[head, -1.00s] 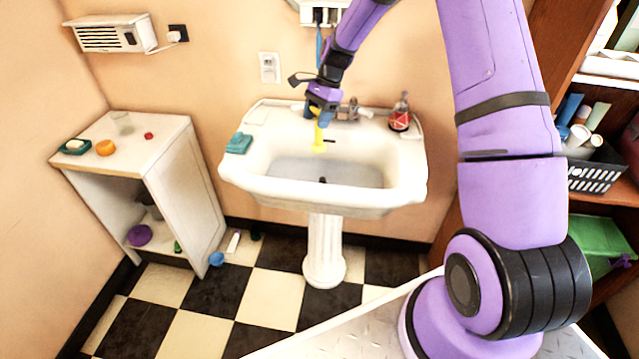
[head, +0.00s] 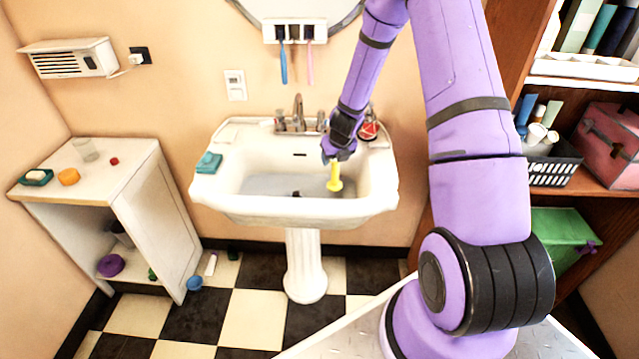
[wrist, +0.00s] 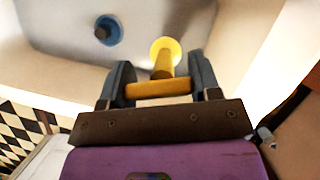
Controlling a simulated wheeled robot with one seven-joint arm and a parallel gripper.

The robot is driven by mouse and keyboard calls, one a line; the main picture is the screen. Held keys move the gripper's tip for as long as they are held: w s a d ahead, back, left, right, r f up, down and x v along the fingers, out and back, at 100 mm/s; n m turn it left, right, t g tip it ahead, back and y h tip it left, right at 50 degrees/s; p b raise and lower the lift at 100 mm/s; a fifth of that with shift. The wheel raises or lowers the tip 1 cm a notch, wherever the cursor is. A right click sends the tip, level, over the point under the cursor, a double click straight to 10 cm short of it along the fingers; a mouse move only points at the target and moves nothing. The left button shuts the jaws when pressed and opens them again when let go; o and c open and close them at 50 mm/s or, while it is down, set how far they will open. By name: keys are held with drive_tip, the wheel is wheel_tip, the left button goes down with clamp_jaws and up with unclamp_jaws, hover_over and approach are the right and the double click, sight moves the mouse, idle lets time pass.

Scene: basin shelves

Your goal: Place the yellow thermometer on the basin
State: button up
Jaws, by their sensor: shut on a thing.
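The yellow thermometer (head: 335,178) is held by my gripper (head: 338,157) over the bowl of the white basin (head: 232,207), toward its right side. In the wrist view, the thermometer (wrist: 164,66) is between the two fingers of my gripper (wrist: 162,88), with its round end pointing away into the bowl. The bowl's drain (wrist: 108,30) shows at the upper left there. I cannot tell whether the thermometer's lower end touches the bowl.
A teal soap item (head: 208,162) sits on the basin's left rim. A white cabinet (head: 160,205) stands at left, and a wooden shelf with a black basket (head: 553,168) at right.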

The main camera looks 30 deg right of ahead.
drive_tip(key=shift+f, duration=3.7)
drive_tip(key=o, duration=1.2)
drive_tip(key=shift+f, duration=0.1)
drive_tip(key=shift+o, duration=0.2)
drive_tip(key=v, duration=1.2)
wheel_tip(320, 180, up, 15)
drive_tip(key=n+t+y, duration=0.1)
drive_tip(key=n, duration=1)
hover_over(334, 175)
drive_tip(key=s+a, duration=0.5)
drive_tip(key=a, duration=0.1)
drive_tip(key=s+a+r+n, duration=0.5)
drive_tip(key=s+r+n, duration=0.1)
drive_tip(key=r+n, duration=0.35)
drive_tip(key=s+a+r+n, duration=0.1)
drive_tip(key=s+r+n, duration=0.4)
drive_tip(key=s+n, duration=0.4)
drive_tip(key=s+a+r+n, duration=0.2)
drive_tip(key=s+r+n, duration=0.4)
drive_tip(key=s+n, duration=0.3)
drive_tip(key=s, duration=0.4)
drive_tip(key=shift+s+a, duration=0.2)
drive_tip(key=shift+a, duration=0.05)
